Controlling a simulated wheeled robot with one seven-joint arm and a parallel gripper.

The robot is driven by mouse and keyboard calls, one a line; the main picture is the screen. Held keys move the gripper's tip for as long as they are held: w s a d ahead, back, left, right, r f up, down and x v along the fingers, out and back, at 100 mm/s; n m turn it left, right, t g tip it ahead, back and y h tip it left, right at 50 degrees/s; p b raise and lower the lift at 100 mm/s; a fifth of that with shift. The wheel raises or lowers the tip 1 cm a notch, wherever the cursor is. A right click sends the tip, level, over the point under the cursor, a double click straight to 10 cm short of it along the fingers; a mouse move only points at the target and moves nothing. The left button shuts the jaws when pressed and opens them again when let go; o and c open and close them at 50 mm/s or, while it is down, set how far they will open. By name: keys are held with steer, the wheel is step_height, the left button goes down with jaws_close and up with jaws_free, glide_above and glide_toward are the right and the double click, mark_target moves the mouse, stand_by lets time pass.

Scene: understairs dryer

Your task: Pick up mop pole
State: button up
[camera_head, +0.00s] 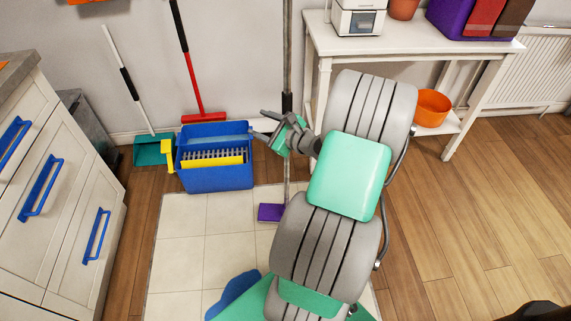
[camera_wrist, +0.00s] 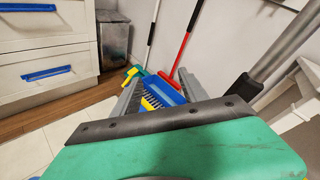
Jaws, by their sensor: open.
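The mop pole (camera_head: 287,55) is a long grey pole with a black grip, standing near the wall. Its lower end meets a purple mop head (camera_head: 270,212) on the tiles. My gripper (camera_head: 259,124) is open and empty, its fingers pointing left toward the blue bucket. In the head view the gripper and wrist cover part of the pole. In the wrist view the pole (camera_wrist: 285,55) slants at the right, outside my open gripper (camera_wrist: 160,92). I cannot tell whether the gripper touches it.
A blue bucket (camera_head: 215,178) with a yellow-edged wringer stands left of my gripper. A red broom (camera_head: 190,75) and a teal dustpan (camera_head: 152,150) stand behind and beside it. A white table (camera_head: 395,47) is at right, drawers (camera_head: 55,190) at left.

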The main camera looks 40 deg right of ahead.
mark_target(287, 107)
steer(key=s+d+f+m+t+h+b, duration=0.15)
steer(key=s+d+m+h, duration=0.35)
steer(key=d+m, duration=0.5)
steer(key=shift+n+t, duration=0.45)
steer(key=shift+n, duration=0.05)
steer(key=w, duration=0.2)
steer(key=w+d+b, duration=0.1)
steer(key=w, duration=0.4)
steer(key=shift+w+d+f+b, duration=0.1)
steer(key=shift+w+d+b, duration=0.2)
steer(key=shift+d, duration=0.1)
steer(key=shift+s, duration=0.1)
steer(key=shift+c, duration=0.4)
jaws_close()
